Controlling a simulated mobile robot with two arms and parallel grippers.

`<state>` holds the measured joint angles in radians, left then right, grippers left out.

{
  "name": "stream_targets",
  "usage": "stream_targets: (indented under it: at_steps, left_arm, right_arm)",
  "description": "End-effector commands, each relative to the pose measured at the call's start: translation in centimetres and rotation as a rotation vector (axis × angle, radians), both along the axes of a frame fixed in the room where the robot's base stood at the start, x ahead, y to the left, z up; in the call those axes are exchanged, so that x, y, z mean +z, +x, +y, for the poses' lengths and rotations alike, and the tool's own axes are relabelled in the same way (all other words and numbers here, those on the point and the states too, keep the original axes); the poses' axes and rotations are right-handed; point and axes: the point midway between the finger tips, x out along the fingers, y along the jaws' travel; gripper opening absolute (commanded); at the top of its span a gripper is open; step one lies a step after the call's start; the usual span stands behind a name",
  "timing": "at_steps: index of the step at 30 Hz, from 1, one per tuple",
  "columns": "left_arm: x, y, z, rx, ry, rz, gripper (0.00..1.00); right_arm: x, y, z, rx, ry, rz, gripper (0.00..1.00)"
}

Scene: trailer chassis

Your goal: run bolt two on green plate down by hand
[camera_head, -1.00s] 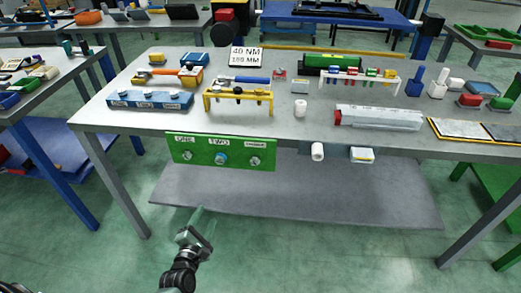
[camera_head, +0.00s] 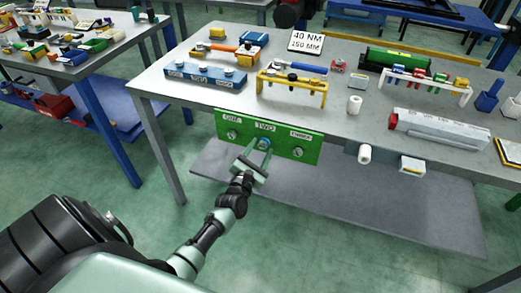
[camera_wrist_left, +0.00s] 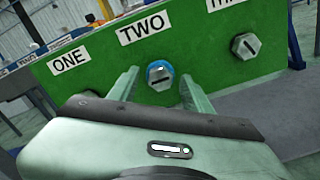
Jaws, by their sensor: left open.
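The green plate (camera_head: 285,141) hangs on the front edge of the table, with labels ONE, TWO and a third partly legible one. Bolt two (camera_head: 265,143) is a hex head with a blue ring, below the TWO label; it also shows in the left wrist view (camera_wrist_left: 160,78). My left gripper (camera_head: 259,152) is open in front of bolt two. In the left wrist view its fingers (camera_wrist_left: 157,88) stand on either side of the bolt head; I cannot tell whether they touch it. Bolt one (camera_head: 232,134) and bolt three (camera_head: 298,152) flank it. My right gripper is not in view.
Above the plate, the grey table (camera_head: 225,102) bears a blue bolt block (camera_head: 206,76), a yellow rack (camera_head: 292,86) and a sign reading 40 NM (camera_head: 306,42). A white roll (camera_head: 365,154) hangs at the front edge right of the plate. A grey lower shelf lies below.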

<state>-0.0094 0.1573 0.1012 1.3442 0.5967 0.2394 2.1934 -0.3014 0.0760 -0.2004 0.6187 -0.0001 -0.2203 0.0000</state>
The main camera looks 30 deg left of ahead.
Motion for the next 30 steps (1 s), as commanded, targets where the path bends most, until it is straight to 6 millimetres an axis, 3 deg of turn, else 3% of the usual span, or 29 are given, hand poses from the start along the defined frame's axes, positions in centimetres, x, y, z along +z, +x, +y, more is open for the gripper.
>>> stream_targets:
  at_steps: [5,10,11,20,30]
  left_arm:
    - [-0.02,0.00,-0.02,-0.001,0.000,0.000,0.49]
    - [-0.02,0.00,-0.02,-0.001,0.000,0.000,0.05]
    - [-0.02,0.00,-0.02,-0.001,0.000,0.000,0.00]
    - [-0.03,-0.02,-0.04,-0.001,0.022,0.006,0.00]
    - [-0.07,-0.02,-0.07,-0.001,0.211,0.053,0.00]
  right_arm:
    - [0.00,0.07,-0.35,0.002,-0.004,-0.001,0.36]
    - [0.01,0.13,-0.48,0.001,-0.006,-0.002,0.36]
    - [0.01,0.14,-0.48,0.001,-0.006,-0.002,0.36]
    - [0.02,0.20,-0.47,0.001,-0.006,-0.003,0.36]
    - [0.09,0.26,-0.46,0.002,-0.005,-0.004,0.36]
